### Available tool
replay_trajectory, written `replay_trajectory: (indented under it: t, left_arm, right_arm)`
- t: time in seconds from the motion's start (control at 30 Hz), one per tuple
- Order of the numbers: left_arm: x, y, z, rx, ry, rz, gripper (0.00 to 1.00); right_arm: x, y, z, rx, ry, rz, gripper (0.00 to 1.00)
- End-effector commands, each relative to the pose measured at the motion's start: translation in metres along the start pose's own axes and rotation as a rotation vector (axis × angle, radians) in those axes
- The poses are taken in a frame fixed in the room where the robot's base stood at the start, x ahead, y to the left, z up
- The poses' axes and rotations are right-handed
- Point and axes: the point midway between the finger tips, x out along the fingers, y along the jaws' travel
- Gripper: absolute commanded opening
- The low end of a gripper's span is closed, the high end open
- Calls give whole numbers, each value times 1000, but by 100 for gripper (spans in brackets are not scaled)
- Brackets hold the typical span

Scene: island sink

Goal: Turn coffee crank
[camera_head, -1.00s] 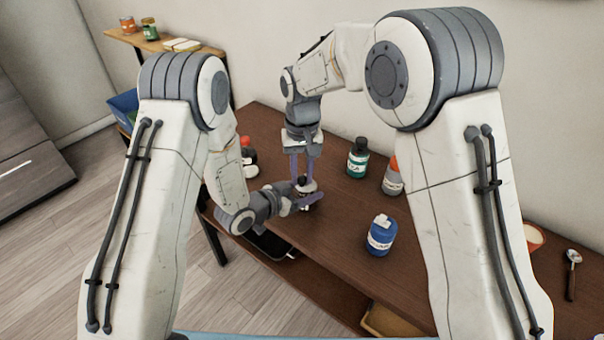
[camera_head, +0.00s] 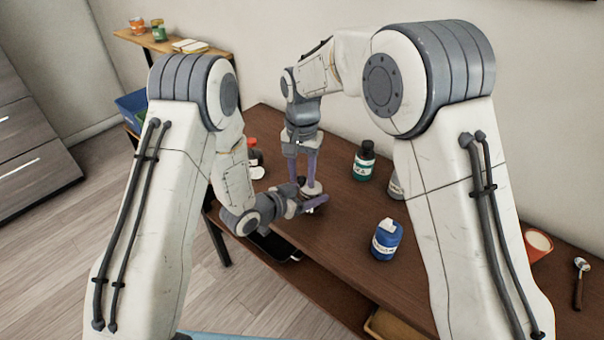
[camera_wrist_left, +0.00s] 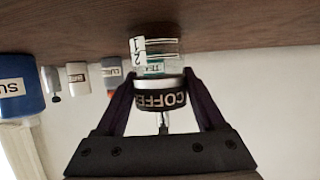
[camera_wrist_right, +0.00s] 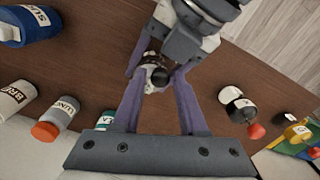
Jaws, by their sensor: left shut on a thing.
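The coffee grinder (camera_wrist_left: 160,97) stands on the brown table, with a clear glass base and a black band lettered COFFEE. My left gripper (camera_wrist_left: 160,84) is shut around that band. In the head view the grinder's pale top (camera_head: 311,188) shows between my arms, and much of its body is hidden. Its thin metal crank stem (camera_wrist_left: 163,122) shows in the left wrist view, and a dark round knob (camera_wrist_right: 158,75) shows in the right wrist view. My right gripper (camera_wrist_right: 160,68) reaches down from above, its fingers apart on either side of the knob.
A blue container (camera_head: 385,240) stands to the right of the grinder. A green bottle (camera_head: 363,160) and a grey one (camera_head: 396,187) stand behind. A dark bottle with a red cap (camera_wrist_right: 240,104) stands nearby.

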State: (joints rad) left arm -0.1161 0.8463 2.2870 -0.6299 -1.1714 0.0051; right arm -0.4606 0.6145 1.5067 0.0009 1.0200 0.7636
Motion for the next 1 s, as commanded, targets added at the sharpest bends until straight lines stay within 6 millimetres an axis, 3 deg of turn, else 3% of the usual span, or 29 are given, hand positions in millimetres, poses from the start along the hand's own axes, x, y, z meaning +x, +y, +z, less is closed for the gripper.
replay_trajectory:
  t: [0.33,0.8,1.0]
  left_arm:
    - [0,0,0,0,1,0,9]
    - [0,0,0,0,1,0,9]
    - [0,0,0,0,1,0,9]
  right_arm:
    - [-10,0,0,-1,2,-2,42]
    - [-100,-1,-1,0,2,-2,42]
    - [-118,0,0,0,1,-1,42]
